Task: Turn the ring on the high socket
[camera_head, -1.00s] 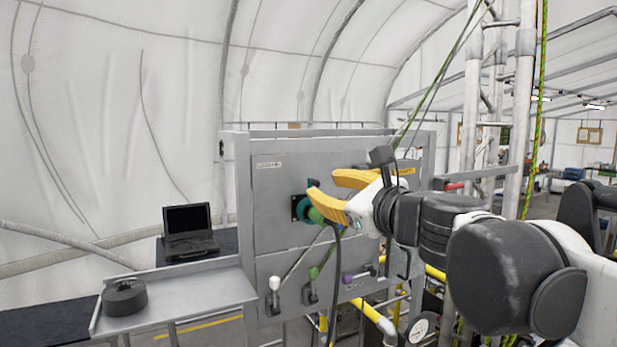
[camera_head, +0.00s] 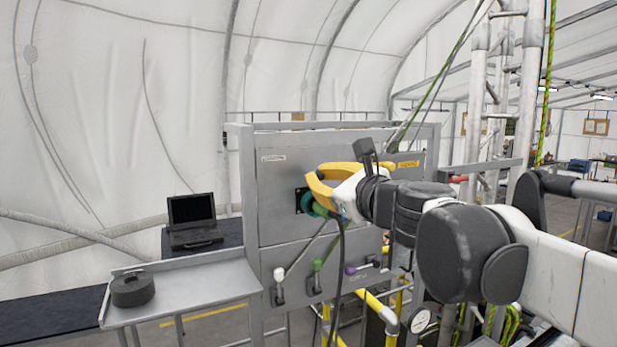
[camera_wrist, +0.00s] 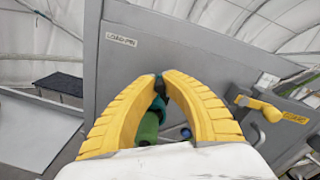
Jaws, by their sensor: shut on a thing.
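The high socket (camera_head: 299,201) is a dark square plate on the upper grey panel, with a teal ring (camera_head: 319,209) at its front. A green plug with a dark cable (camera_head: 341,255) hangs from it. My gripper (camera_head: 313,190) is at the ring, its yellow fingers closed around it. In the wrist view the fingertips (camera_wrist: 162,77) come close together, with the teal ring (camera_wrist: 158,103) and the green plug (camera_wrist: 148,127) between the fingers. The fingers hide much of the socket and ring.
Below are levers with a white knob (camera_head: 278,274), a green knob (camera_head: 317,265) and a purple knob (camera_head: 350,270). A yellow handle (camera_wrist: 258,108) is at right in the wrist view. A laptop (camera_head: 192,222) and a black roll (camera_head: 132,289) are at left.

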